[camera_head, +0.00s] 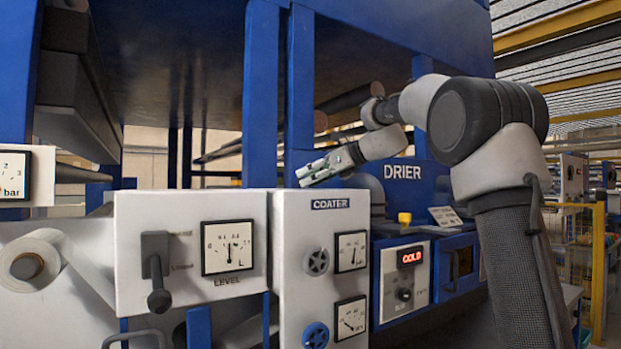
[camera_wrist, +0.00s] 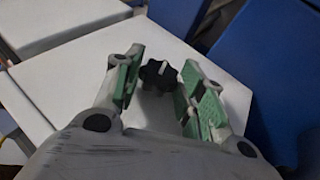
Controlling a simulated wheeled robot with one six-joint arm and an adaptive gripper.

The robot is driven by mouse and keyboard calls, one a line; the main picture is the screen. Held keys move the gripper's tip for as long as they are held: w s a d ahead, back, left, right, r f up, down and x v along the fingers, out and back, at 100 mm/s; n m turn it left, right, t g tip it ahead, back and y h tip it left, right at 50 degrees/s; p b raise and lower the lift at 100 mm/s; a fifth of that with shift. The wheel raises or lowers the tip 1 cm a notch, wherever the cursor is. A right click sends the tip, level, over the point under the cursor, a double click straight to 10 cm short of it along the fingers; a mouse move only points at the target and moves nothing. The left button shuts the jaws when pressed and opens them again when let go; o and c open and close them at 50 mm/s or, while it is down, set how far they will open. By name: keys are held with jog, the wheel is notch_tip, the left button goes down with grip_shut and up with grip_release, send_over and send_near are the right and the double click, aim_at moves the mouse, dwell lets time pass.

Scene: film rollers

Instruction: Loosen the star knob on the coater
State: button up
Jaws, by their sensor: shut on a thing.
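The coater (camera_head: 292,300) is a white cabinet with a COATER label, left of the blue drier. In the wrist view its white top (camera_wrist: 75,75) lies below my gripper. The star knob (camera_wrist: 158,75) is black and lobed with a pale mark, and sits between my two green-padded fingers. My gripper (camera_wrist: 161,66) is shut on the knob, though the exact contact at its lobes is hard to make out. In the head view my gripper (camera_head: 307,174) reaches left to just above the coater's top; the knob cannot be made out there.
Blue uprights (camera_head: 262,95) stand close behind my gripper. The drier (camera_head: 405,174) with a red COLD display (camera_head: 411,257) is to the right. A LEVEL panel (camera_head: 190,288) with a lever is left.

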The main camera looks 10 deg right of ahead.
jog(key=n+g, duration=0.1)
jog(key=n+g+y, duration=0.2)
jog(key=shift+w+d+n+g, duration=0.25)
jog(key=shift+w+n+g, duration=0.05)
jog(key=shift+w, duration=0.1)
jog(key=shift+w+n+g+y, duration=0.2)
jog(key=shift+n+g+y, duration=0.4)
jog(key=shift+n+g, duration=1.35)
jog(key=shift+g, duration=0.25)
jog(key=o, duration=1)
